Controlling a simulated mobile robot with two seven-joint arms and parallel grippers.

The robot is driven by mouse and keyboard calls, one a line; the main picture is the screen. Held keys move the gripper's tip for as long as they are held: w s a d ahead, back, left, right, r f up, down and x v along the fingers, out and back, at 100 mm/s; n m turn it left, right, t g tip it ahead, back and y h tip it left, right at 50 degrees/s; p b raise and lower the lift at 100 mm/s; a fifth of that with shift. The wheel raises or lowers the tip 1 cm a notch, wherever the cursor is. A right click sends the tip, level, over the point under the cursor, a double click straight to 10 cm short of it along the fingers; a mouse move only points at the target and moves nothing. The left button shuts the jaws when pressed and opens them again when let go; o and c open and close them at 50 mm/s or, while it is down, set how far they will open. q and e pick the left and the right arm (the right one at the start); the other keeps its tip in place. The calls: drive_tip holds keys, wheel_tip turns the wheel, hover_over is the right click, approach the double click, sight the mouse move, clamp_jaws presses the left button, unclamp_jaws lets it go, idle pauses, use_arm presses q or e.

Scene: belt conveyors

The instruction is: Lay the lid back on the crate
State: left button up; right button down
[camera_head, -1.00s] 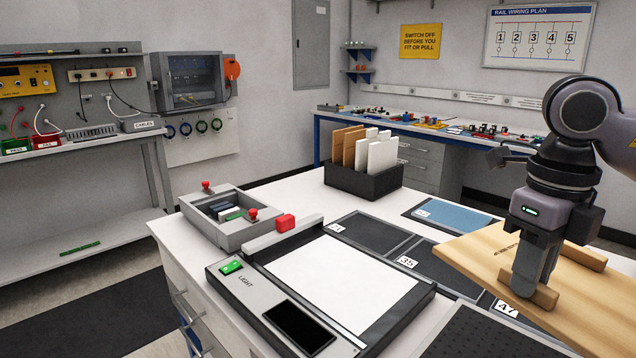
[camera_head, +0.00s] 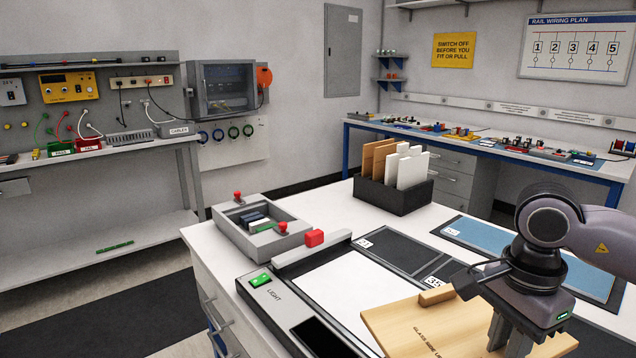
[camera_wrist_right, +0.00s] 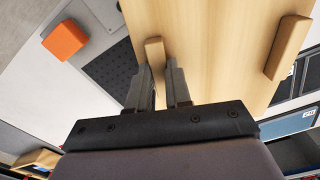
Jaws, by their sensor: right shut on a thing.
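The lid is a pale wooden board (camera_head: 405,325) with printed lettering and wooden cleats; one cleat (camera_head: 437,295) shows near its far edge. My right gripper (camera_wrist_right: 163,80) is shut on a wooden cleat (camera_wrist_right: 154,50) of the lid, with a finger on each side. The second cleat (camera_wrist_right: 288,47) is free in the right wrist view. In the head view the lid covers part of the light panel and the dark mats, seemingly above them. No crate can be clearly made out; a small wooden piece (camera_wrist_right: 36,158) shows at the lower left of the wrist view. My left gripper is out of view.
The light panel (camera_head: 345,290) lies on the white bench beside a grey tray (camera_head: 262,243) with red knobs. A black holder (camera_head: 395,195) with upright boards stands behind. A blue mat (camera_head: 480,240) lies to the right. An orange block (camera_wrist_right: 65,40) shows in the wrist view.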

sight(491, 354)
drive_tip(key=n, duration=0.1)
drive_tip(key=a+f+n, duration=0.1)
drive_tip(key=n, duration=0.1)
drive_tip(key=f+n, duration=0.1)
drive_tip(key=n, duration=0.1)
drive_tip(key=a+f+n+p, duration=0.1)
drive_tip(key=n, duration=0.1)
drive_tip(key=shift+s+n, duration=0.1)
drive_tip(key=shift+n, duration=0.3)
drive_tip(key=f+n, duration=0.1)
drive_tip(key=n, duration=0.1)
drive_tip(key=a+n+p, duration=0.1)
drive_tip(key=n, duration=0.1)
drive_tip(key=f+n, duration=0.1)
drive_tip(key=n, duration=0.1)
drive_tip(key=shift+s+a+f, duration=0.3)
drive_tip(key=shift+a, duration=0.1)
drive_tip(key=shift+d, duration=0.1)
